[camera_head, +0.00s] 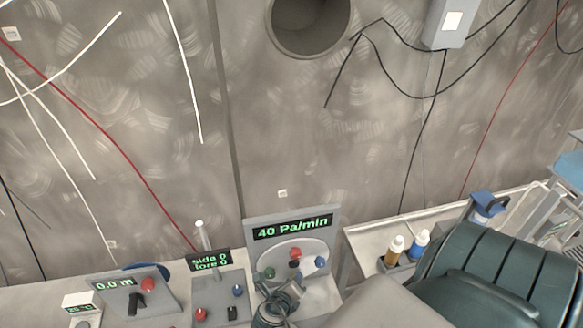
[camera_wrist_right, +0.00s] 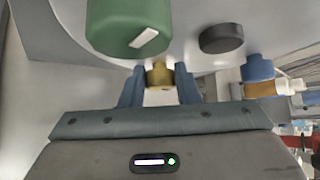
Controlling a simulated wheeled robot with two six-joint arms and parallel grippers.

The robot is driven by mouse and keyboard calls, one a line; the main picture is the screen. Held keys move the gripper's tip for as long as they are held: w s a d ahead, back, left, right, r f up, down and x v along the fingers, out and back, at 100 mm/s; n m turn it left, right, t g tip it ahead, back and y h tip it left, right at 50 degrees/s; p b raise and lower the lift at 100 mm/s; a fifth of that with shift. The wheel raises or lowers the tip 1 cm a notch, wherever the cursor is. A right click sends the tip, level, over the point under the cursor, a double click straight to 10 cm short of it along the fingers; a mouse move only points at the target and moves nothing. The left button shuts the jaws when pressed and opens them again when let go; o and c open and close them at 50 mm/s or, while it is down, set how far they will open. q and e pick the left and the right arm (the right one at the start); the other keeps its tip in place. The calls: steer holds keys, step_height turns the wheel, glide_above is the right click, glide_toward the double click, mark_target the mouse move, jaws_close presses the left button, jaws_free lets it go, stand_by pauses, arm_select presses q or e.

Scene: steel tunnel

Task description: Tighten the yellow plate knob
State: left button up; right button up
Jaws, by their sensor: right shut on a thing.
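The yellow plate knob (camera_wrist_right: 159,75) sits between the two blue-grey fingers of my right gripper (camera_wrist_right: 160,90) in the right wrist view. The gripper is shut on it. In the head view my right gripper (camera_head: 283,296) is at the lower part of the panel (camera_head: 331,223) that reads "40 Pa/min", and it hides the yellow knob there. A green knob (camera_wrist_right: 130,22) with a white mark is close by in the wrist view, with a black knob (camera_wrist_right: 221,38) to its right. My left gripper is not in view.
The panel also bears a red knob (camera_head: 295,253) and a blue knob (camera_head: 320,262). Control boxes reading "side 0 fore 0" (camera_head: 209,261) and "0.0 m" (camera_head: 113,284) stand to the left. Bottles (camera_head: 395,250) and a dark green padded seat (camera_head: 480,280) are at right.

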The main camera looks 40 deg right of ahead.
steer(key=shift+s+d+m+t+y, duration=0.15)
steer(key=shift+m+t+y, duration=0.2)
steer(key=shift+y, duration=0.45)
steer(key=shift+s+d+m+t+y, duration=0.15)
steer(key=shift+m+t+y, duration=0.1)
steer(key=shift+m+y, duration=0.3)
steer(key=shift+w+d+m+t+y, duration=0.1)
steer(key=shift+m+t+y, duration=0.15)
steer(key=shift+y, duration=0.4)
steer(key=y, duration=0.1)
steer(key=m+t+y, duration=0.2)
steer(key=shift+s+d+y, duration=0.25)
steer(key=shift+d+y, duration=0.05)
steer(key=shift+y, duration=0.1)
steer(key=shift+s+d+f+m+t+y+b, duration=0.1)
steer(key=shift+f+m+t+y+b, duration=0.1)
steer(key=shift+m+t+y+b, duration=0.4)
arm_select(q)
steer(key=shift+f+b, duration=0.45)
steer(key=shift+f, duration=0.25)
arm_select(e)
steer(key=shift+m+t+y, duration=0.35)
steer(key=shift+m+y, duration=0.1)
steer(key=shift+y, duration=0.25)
